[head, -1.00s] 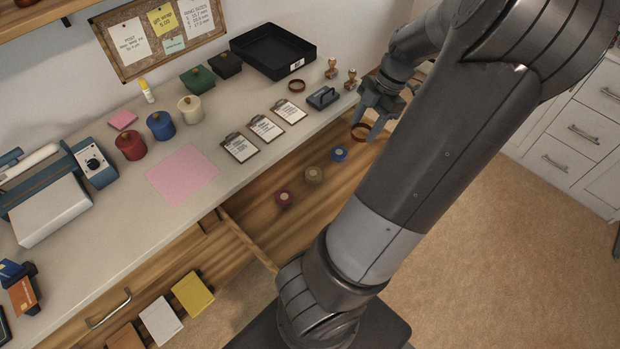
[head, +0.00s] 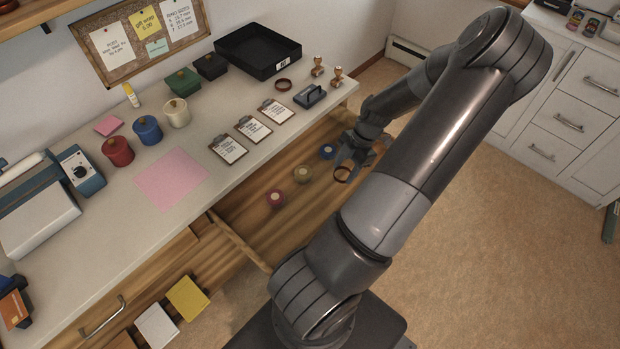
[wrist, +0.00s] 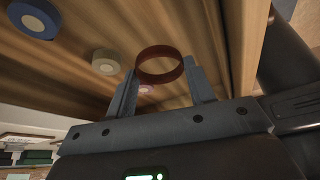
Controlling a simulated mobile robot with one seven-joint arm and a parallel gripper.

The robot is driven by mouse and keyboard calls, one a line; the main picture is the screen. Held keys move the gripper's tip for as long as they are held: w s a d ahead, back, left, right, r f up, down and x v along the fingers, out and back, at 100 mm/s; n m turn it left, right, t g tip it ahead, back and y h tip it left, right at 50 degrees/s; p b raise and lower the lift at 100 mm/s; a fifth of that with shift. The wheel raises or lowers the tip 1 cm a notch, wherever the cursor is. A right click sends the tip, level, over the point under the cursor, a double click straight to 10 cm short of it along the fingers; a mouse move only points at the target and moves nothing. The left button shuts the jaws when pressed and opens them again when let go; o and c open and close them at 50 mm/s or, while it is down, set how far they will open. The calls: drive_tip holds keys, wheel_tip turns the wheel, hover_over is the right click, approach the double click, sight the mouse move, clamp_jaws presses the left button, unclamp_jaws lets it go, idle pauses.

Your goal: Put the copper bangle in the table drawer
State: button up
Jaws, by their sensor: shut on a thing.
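The copper bangle (head: 343,181) is a thin reddish-brown ring. It shows between my two fingers in the wrist view (wrist: 160,77). My gripper (head: 350,165) is shut on it and holds it near the right end of the open table drawer (head: 245,206). The wooden drawer interior lies beneath it, and I see no contact between bangle and drawer floor. In the drawer lie a blue roll (head: 327,151), an olive roll (head: 303,173) and a crimson roll (head: 275,198).
A similar dark ring (head: 283,85) lies on the tabletop, by a black tray (head: 258,62) and a blue-grey stapler-like block (head: 310,96). Clipboards (head: 253,129) lie near the table's front edge. White cabinets (head: 560,115) stand at right.

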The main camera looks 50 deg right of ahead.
sight(338, 194)
wheel_tip(338, 194, down, 10)
drive_tip(key=shift+r, duration=0.2)
drive_tip(key=shift+f, duration=0.1)
idle(0.3)
drive_tip(key=o, duration=1)
drive_tip(key=shift+c, duration=0.2)
drive_tip(key=v, duration=1.2)
